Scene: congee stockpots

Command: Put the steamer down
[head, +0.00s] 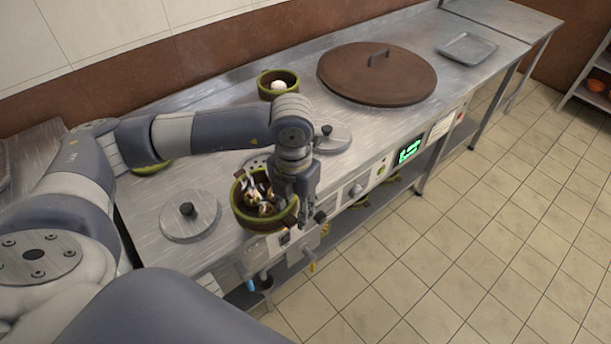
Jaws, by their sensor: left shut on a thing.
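The steamer (251,219) is a round, olive-green and brown basket with several pale and dark pieces inside. It is at the front edge of the steel counter, right of a round steel lid. My left gripper (307,212) points down at its right rim and is shut on it. The gripper and wrist hide part of the right side. I cannot tell whether the steamer's base touches the counter or is slightly above it. My right gripper is not in view.
The steel counter (225,110) carries a steel lid (189,215), another lid (333,141), a similar green basket (278,83) with a white item, a large brown lid (377,74) and an empty tray (467,47). Knobs and a green display (410,150) line the front.

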